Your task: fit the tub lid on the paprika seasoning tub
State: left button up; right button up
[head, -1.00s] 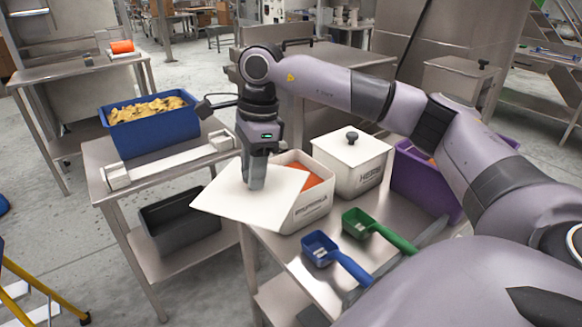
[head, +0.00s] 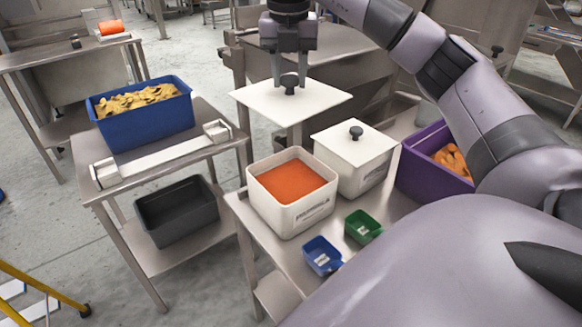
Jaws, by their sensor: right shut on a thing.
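The paprika seasoning tub (head: 306,215) is a white square tub, uncovered, with orange-red powder inside. It stands upright on the steel cart. The tub lid (head: 262,101) is a white square plate with a dark knob. My right gripper (head: 289,84) is shut on the lid's knob and holds it roughly level in the air, above and behind the open tub and apart from it. My left gripper is not in view.
A lidded white herb tub (head: 366,180) stands beside the paprika tub, with a purple crate (head: 411,176) to its right. A blue scoop (head: 321,255) and a green scoop (head: 362,227) lie in front. A blue crate of chips (head: 150,138) stands on the left table.

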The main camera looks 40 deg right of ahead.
jog(key=shift+w+d+r+m, duration=0.1)
jog(key=shift+d+r+m, duration=0.1)
jog(key=shift+m, duration=0.2)
jog(key=shift+d+f, duration=0.1)
jog(key=shift+f, duration=0.3)
notch_tip(320, 180, down, 19)
jog(key=b, duration=0.3)
jog(key=shift+f, duration=0.15)
jog(key=o, duration=1.1)
